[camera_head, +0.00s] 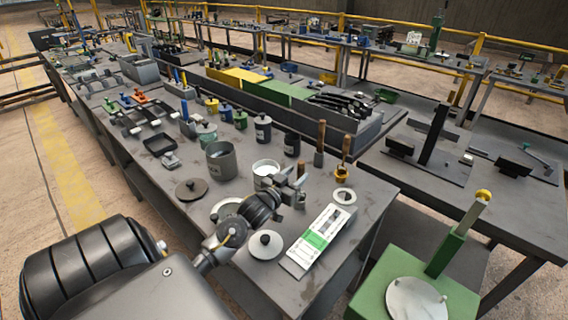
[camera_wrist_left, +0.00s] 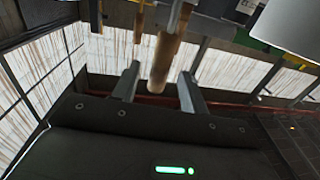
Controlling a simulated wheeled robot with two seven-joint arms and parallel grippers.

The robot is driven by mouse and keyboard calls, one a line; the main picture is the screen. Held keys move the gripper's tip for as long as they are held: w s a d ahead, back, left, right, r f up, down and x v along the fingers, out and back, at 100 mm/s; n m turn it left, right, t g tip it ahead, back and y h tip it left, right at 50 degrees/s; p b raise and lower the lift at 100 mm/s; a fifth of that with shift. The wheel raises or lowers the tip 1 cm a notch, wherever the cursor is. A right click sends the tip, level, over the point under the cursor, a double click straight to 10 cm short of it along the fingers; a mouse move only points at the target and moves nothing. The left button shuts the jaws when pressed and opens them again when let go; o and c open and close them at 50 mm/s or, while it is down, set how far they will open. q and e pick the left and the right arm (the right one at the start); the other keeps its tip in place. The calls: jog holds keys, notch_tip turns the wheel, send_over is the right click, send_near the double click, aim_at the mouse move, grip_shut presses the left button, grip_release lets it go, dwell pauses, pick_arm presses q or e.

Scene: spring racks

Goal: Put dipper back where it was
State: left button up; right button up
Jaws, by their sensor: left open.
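One handle (camera_head: 321,136) has a dark grey lower part; the other (camera_head: 346,147) has a brass-coloured lower part. I cannot tell for sure which is the dipper. My left gripper (camera_head: 301,186) is open, left of and nearer than the tools. In the left wrist view, a wooden handle (camera_wrist_left: 163,62) shows between the spread fingers of my left gripper (camera_wrist_left: 158,88), with no visible grip on it. Another handle (camera_wrist_left: 139,24) shows beyond. My right gripper is out of view.
A white-filled pot (camera_head: 265,168), a grey pot (camera_head: 221,160) and dark jars (camera_head: 263,130) stand close by. A round lid (camera_head: 265,245), a white ring (camera_head: 343,196) and a green-white card (camera_head: 318,240) lie on the bench (camera_head: 372,190). A green stand (camera_head: 455,290) is at the front right.

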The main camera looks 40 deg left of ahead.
pick_arm(q)
jog(key=s+d+b, duration=0.1)
jog(key=s, duration=0.8)
jog(key=shift+b, duration=0.35)
jog(key=shift+d, duration=0.2)
